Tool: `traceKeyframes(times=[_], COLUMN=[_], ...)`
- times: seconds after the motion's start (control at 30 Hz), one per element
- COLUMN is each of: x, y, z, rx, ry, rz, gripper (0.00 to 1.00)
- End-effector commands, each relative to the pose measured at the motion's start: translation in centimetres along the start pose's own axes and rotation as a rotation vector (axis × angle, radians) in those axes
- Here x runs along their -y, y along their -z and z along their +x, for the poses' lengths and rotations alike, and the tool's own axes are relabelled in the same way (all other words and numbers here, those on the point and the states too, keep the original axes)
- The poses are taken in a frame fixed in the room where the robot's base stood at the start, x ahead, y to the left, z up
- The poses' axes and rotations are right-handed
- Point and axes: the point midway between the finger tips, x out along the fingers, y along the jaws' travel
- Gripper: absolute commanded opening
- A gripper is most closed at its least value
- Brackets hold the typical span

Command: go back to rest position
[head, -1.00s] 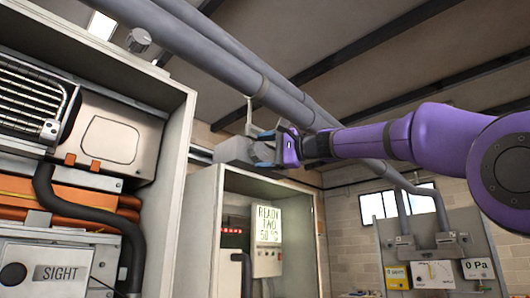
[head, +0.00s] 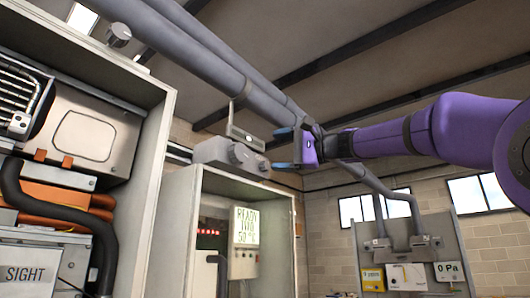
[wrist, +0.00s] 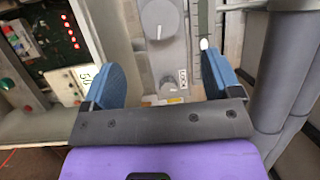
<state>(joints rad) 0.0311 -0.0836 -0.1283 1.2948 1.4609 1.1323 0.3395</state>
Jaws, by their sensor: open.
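My gripper (head: 284,148) is at the end of my purple arm, high in the middle of the head view. Its two blue-padded fingers are spread apart with nothing between them. In the wrist view my gripper (wrist: 165,80) also shows open. A grey box with round knobs (head: 232,155) sits on top of the second heater cabinet, just left of the fingers and apart from them. In the wrist view one knob (wrist: 160,18) and a smaller one show beyond the fingers.
Large grey pipes (head: 215,60) run overhead close to my gripper. An open heater cabinet (head: 155,150) stands at the left. The second cabinet (head: 180,225) has a panel reading READY (head: 244,226). A board with gauges (head: 410,255) stands at the right. Open air lies below my arm.

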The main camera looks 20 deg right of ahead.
Motion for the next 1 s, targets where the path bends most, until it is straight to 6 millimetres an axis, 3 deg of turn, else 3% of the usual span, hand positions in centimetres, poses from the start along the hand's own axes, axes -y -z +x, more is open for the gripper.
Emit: traceKeyframes(times=[0.2, 0.77, 0.87, 1.0], x=[-0.1, -0.2, -1.2, -5.5], y=[0.0, 0.0, -0.5, -1.8], z=[-1.0, -1.0, -1.2, -2.3], rx=[0.0, -0.001, -0.012, -0.048], ry=[-0.001, -0.004, -0.037, -0.163], rz=[0.001, 0.0, -0.009, -0.047], gripper=[0.84, 0.84, 0.84, 0.84])
